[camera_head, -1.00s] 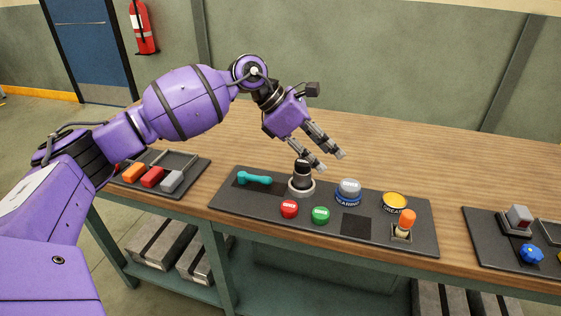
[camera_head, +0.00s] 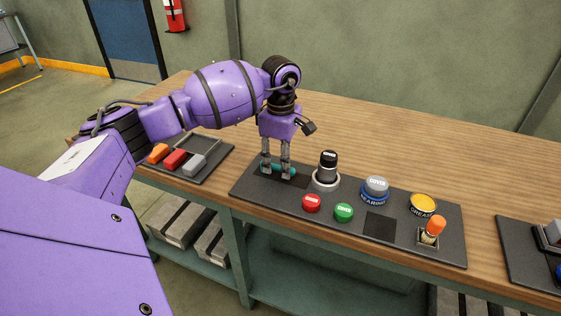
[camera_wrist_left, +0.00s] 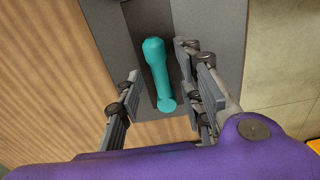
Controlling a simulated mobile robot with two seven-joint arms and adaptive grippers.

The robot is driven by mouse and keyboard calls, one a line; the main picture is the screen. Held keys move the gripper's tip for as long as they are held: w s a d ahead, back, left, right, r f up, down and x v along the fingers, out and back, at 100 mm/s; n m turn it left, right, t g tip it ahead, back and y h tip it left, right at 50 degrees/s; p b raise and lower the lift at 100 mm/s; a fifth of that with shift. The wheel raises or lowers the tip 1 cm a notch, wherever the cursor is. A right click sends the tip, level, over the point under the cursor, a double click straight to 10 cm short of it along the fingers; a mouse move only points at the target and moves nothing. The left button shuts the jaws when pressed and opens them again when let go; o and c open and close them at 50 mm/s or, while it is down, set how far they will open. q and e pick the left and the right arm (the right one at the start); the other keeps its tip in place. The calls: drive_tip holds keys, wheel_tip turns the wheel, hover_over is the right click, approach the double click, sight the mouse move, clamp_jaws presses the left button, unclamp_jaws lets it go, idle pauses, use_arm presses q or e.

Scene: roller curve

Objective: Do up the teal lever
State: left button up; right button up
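The teal lever (camera_head: 279,170) lies on a dark patch at the left end of the middle black panel (camera_head: 300,201). In the head view my left gripper's fingers partly hide it. In the left wrist view the teal lever (camera_wrist_left: 157,72) shows nearly whole, with a round knob at one end and a smaller end nearer the gripper. My left gripper (camera_head: 276,171) points down over the lever. In the left wrist view its fingers (camera_wrist_left: 160,95) are apart, one on each side of the lever, with gaps showing. My right gripper is in neither view.
A black knob (camera_head: 327,168) stands just right of the lever. Red (camera_head: 312,203) and green (camera_head: 344,212) buttons, a bearing pot (camera_head: 375,189), a grease tin (camera_head: 423,205) and an orange-topped switch (camera_head: 434,228) share the panel. A tray of coloured blocks (camera_head: 175,160) lies left. The table behind is clear.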

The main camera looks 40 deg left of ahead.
use_arm(q)
drive_tip(key=shift+f, duration=0.35)
clamp_jaws()
